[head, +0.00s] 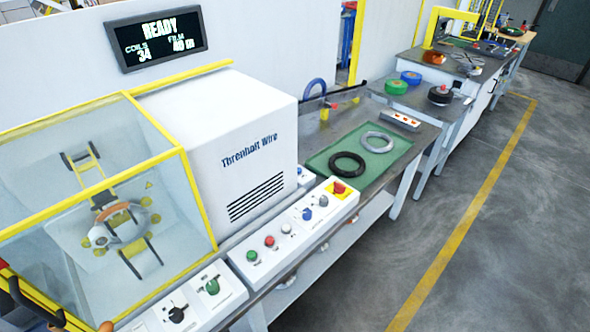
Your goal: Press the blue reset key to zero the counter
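A long white control panel (275,240) runs along the front of the white wrapping machine (225,125). On it, a small dark blue button (307,213) sits between a white-grey button (286,228) and a blue-grey knob (323,200). Another small bluish control (301,172) shows on a box behind the panel, partly hidden by the machine. The display (161,40) reads READY, coils 34 and a film figure of about 40. My gripper is not identifiable in the head view.
Green (252,256) and red (269,241) buttons and a red emergency stop (339,187) share the panel. A yellow-framed clear guard (190,190) stands left. A green mat (375,165) holds a black and a grey coil. The floor (480,240) right is clear.

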